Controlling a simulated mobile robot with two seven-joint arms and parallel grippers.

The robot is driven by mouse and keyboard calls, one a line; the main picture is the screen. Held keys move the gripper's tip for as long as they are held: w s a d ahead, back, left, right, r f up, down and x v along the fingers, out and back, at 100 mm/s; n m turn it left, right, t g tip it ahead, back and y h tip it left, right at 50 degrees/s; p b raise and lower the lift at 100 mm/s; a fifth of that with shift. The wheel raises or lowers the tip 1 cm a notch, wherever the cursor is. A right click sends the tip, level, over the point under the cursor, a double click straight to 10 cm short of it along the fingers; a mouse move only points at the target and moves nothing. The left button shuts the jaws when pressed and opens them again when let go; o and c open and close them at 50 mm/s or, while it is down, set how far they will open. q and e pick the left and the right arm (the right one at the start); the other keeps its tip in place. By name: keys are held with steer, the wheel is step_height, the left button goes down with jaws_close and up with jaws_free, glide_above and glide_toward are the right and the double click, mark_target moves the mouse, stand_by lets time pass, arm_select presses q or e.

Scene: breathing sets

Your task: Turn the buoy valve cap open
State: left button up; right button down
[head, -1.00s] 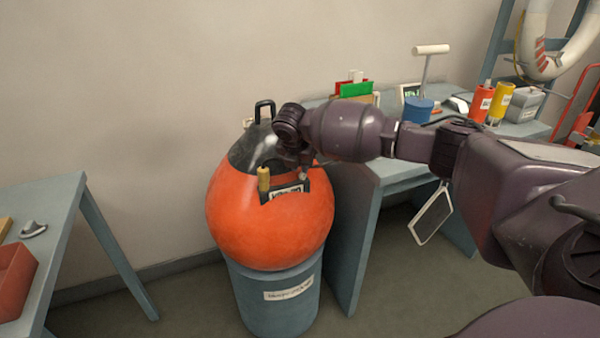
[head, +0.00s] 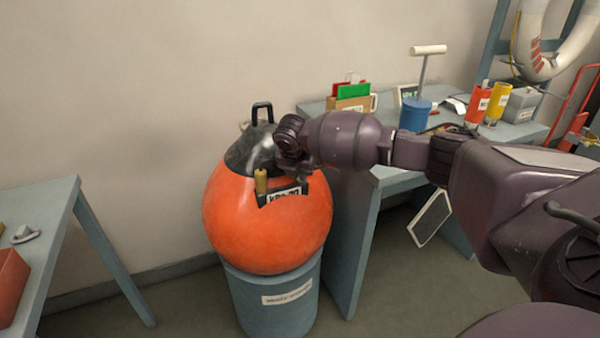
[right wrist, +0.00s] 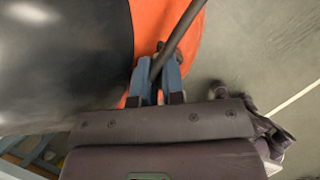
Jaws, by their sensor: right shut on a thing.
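The orange buoy (head: 265,230) with a black top (head: 250,148) and a loop handle sits on a blue-grey drum (head: 275,310) in the head view. My right gripper (head: 300,165) is at the right side of the black top. In the right wrist view its blue fingers (right wrist: 156,75) are closed around a small part at the buoy's surface, probably the valve cap, which is mostly hidden. A dark rod crosses in front of the fingertips there. My left gripper is in neither view.
A tan peg-like piece (head: 261,182) and a label plate (head: 284,195) are on the buoy's front. A blue-grey bench (head: 385,176) with a hand pump (head: 415,115) and bottles stands close on the right. A table (head: 55,215) with a red bin is at left.

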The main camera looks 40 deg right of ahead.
steer(key=shift+r, duration=0.1)
steer(key=shift+r+n+p, duration=0.1)
steer(key=shift+n+p, duration=0.3)
steer(key=shift+n, duration=0.3)
steer(key=shift+d+n+t+y+p, duration=0.1)
steer(key=shift+n+t+y+p, duration=0.35)
steer(key=shift+n, duration=0.65)
steer(key=shift+n+t+y, duration=0.25)
steer(key=shift+n+y, duration=0.1)
steer(key=shift+n, duration=0.55)
steer(key=shift+f+n+y, duration=0.2)
steer(key=shift+n+y, duration=0.3)
steer(key=shift+n, duration=0.7)
steer(key=shift+n+t, duration=0.3)
steer(key=shift+n, duration=0.2)
steer(key=c, duration=1.5)
jaws_free()
